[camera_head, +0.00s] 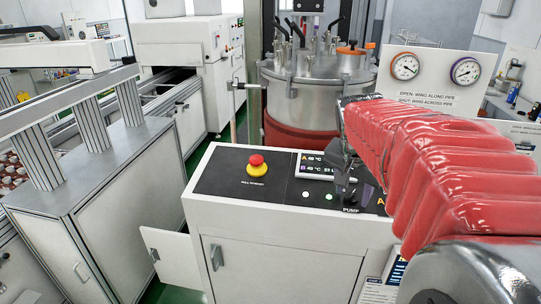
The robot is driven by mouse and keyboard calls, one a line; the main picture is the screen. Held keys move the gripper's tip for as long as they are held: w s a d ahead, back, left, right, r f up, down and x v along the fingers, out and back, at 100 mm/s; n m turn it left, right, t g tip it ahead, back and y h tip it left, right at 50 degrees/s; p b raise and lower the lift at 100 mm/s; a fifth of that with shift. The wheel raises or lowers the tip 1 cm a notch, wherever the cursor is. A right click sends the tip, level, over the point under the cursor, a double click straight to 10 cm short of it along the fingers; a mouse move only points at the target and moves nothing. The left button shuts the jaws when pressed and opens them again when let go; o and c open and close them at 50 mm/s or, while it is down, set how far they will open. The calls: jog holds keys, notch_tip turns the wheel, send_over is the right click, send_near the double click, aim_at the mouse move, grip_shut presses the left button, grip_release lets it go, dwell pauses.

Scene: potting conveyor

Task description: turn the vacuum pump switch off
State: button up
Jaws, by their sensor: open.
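The white control console (300,222) stands in the middle with a dark sloped panel (222,178) on top. The word PUMP (350,210) is printed near the panel's front edge, right of centre. My gripper (344,182) is dark and hangs at the end of my red-sleeved arm, just above the PUMP label in the picture. It is open and seems to hold nothing. The pump switch is hidden or blends in with the dark gripper, so its position and any contact cannot be told.
A red emergency stop button (256,161) on a yellow base, a small display (314,166) and two lit round indicators (306,194) are on the panel. A steel vessel (310,92) stands behind. Two gauges on a white board (432,98) are behind my arm. A cabinet door (172,258) hangs open.

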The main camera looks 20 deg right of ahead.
jog(key=shift+c, duration=0.5)
jog(key=c, duration=0.9)
jog(key=shift+d, duration=0.25)
jog(key=shift+c, duration=0.3)
jog(key=shift+a+f, duration=0.1)
jog(key=shift+a, duration=0.05)
jog(key=shift+n, duration=0.6)
jog(key=n, duration=0.4)
jog(key=shift+s+t+y, duration=0.15)
jog(key=shift+t+y, duration=0.25)
jog(key=shift+f+n+t+y, duration=0.15)
jog(key=shift+n+y, duration=0.25)
jog(key=shift+n, duration=1.35)
jog(key=shift+r+n+t+y, duration=0.15)
jog(key=shift+n+y, duration=0.25)
jog(key=shift+n, duration=1.35)
jog(key=shift+f, duration=0.1)
